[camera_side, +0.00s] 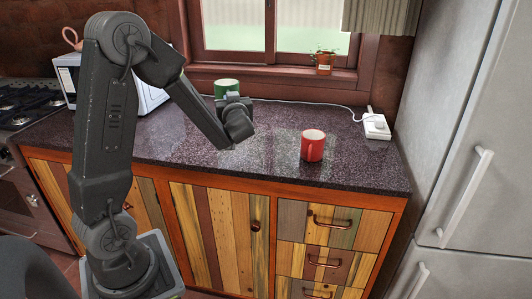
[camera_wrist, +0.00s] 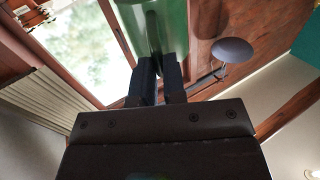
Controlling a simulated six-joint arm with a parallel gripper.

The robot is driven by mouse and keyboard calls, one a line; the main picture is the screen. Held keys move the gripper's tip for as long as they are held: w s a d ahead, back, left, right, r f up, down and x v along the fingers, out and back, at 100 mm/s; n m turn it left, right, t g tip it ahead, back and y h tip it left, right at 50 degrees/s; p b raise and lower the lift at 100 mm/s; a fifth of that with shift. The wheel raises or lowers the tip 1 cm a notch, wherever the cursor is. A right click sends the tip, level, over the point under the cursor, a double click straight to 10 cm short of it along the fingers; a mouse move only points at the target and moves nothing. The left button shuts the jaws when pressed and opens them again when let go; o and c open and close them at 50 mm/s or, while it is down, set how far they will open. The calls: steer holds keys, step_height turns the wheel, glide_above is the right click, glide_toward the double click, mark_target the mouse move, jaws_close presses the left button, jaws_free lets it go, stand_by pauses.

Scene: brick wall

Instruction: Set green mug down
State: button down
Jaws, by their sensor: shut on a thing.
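The green mug (camera_side: 227,83) shows behind my gripper (camera_side: 236,98) at the back of the counter, below the window. Its lower part is hidden by my gripper, so I cannot tell whether its base touches the counter. In the wrist view the green mug (camera_wrist: 173,22) fills the top middle, and my gripper (camera_wrist: 158,72) has its two dark fingers close together, shut on the mug. A red mug (camera_side: 313,146) stands upright on the counter to the right, apart from my gripper.
The dark speckled counter (camera_side: 265,165) has free room in front of and between the mugs. A white power strip (camera_side: 375,126) with a cable lies at the back right. A potted plant (camera_side: 323,62) stands on the windowsill. A white microwave (camera_side: 150,92) stands behind my arm.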

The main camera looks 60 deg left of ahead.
steer(key=w+d+f, duration=0.2)
steer(key=w+f, duration=0.1)
steer(key=f, duration=0.1)
steer(key=w+d+f, duration=0.3)
steer(key=f, duration=0.1)
steer(key=w+d+f, duration=0.2)
steer(key=w+f, duration=0.1)
steer(key=shift+w+d+f, duration=0.25)
steer(key=shift+d+f, duration=0.05)
steer(key=shift+f, duration=2.05)
steer(key=shift+f, duration=0.1)
steer(key=c, duration=1.6)
jaws_free()
steer(key=shift+f, duration=0.1)
steer(key=shift+c, duration=0.2)
steer(key=o, duration=0.5)
steer(key=shift+c, duration=0.2)
